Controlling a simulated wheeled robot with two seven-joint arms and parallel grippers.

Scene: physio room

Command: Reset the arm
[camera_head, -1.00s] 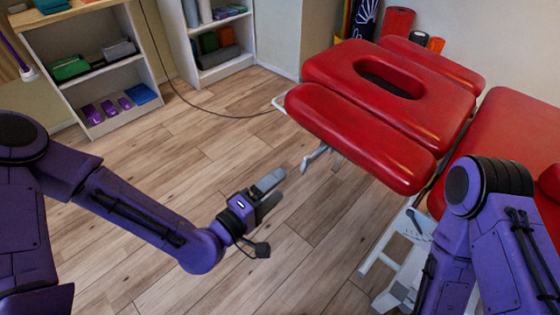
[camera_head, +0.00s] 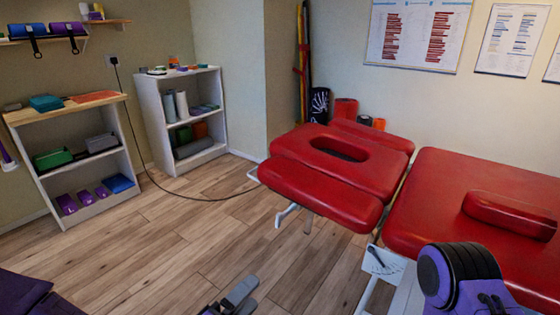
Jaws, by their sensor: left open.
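My left gripper (camera_head: 240,294) shows at the bottom edge of the head view, above the wooden floor. Its grey fingers are apart and nothing is between them. Most of my left arm is below the frame; a purple part of it shows at the bottom left corner. My right arm (camera_head: 458,280) shows at the bottom right, in front of the red treatment table (camera_head: 440,205). My right gripper is out of the frame.
The treatment table's headrest (camera_head: 325,195) juts out toward the middle. Two shelf units, one with a wooden top (camera_head: 75,105) and one white (camera_head: 150,115), stand at the back left. A black cable (camera_head: 190,197) crosses the floor. The floor (camera_head: 150,250) at left is clear.

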